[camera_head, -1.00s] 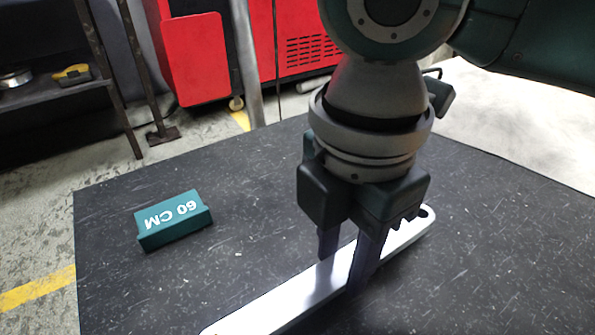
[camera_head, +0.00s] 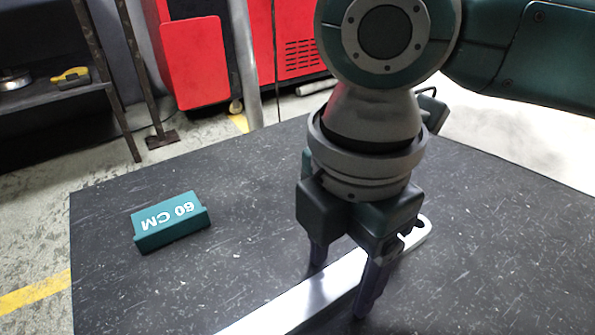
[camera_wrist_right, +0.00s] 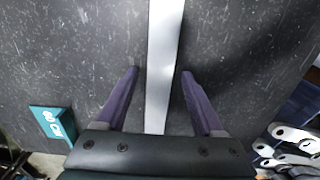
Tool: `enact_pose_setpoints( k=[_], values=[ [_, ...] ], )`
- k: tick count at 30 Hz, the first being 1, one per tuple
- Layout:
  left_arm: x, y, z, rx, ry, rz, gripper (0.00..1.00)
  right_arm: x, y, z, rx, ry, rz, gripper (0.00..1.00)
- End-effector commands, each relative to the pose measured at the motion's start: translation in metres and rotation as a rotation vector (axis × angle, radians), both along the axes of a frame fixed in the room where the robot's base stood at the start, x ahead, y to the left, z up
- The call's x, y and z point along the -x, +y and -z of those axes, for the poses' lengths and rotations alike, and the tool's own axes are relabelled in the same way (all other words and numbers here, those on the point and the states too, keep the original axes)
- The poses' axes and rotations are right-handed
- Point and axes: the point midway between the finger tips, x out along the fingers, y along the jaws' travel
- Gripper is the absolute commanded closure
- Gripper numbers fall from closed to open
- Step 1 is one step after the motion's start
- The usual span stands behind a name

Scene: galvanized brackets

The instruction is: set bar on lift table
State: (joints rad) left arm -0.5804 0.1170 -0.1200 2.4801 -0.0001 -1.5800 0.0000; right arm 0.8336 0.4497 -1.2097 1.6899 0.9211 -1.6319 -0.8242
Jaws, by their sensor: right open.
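The bar (camera_head: 300,298) is a long, flat, pale metal strip with a rounded end and a hole at the far right. It lies on the dark speckled table top (camera_head: 240,215); its near end runs out of the head view. My right gripper (camera_head: 340,290) points down over the bar with its fingers spread, one on each side. In the right wrist view the bar (camera_wrist_right: 163,60) runs between the open fingers (camera_wrist_right: 160,73), with a gap to each. I cannot tell from the frames whether this top is the lift table. My left gripper is out of view.
A teal block marked 60 CM (camera_head: 170,222) lies on the table left of the bar. In the wrist view, several pale brackets with holes (camera_wrist_right: 290,135) are at the right edge. A red cabinet (camera_head: 190,60) and a dark shelf (camera_head: 55,105) stand behind the table.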

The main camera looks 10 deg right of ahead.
Motion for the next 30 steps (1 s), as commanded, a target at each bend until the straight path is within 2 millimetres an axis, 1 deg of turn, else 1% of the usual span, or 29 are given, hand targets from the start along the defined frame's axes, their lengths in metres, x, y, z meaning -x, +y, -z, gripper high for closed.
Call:
enact_pose_setpoints(
  k=[2, 5, 12, 15, 18, 22, 26, 28, 30],
  values=[
    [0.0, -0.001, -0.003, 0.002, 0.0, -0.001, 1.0, 0.0, 0.0, -0.007, 0.0, -0.001, 0.001, 0.31],
    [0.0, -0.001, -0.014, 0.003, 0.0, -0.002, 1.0, -0.001, 0.0, -0.025, -0.002, -0.003, 0.001, 0.31],
    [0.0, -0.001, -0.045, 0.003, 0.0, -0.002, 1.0, -0.001, 0.0, -0.081, -0.001, -0.004, 0.0, 0.31],
    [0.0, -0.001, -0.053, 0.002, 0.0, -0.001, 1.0, -0.001, 0.0, -0.1, -0.001, -0.002, 0.001, 0.31],
    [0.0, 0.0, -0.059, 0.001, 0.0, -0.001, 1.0, -0.001, 0.0, -0.113, -0.002, -0.002, 0.0, 0.31],
    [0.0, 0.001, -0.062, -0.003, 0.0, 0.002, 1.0, 0.0, 0.0, -0.122, 0.0, -0.001, 0.001, 0.31],
    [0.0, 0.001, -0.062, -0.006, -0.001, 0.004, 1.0, 0.0, 0.001, -0.123, -0.003, 0.0, 0.002, 0.31],
    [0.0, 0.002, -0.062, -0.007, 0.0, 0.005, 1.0, 0.003, 0.006, -0.12, -0.02, 0.0, 0.013, 0.31],
    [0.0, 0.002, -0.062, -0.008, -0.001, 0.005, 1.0, 0.011, 0.016, -0.114, -0.063, -0.003, 0.044, 0.31]
  ],
)
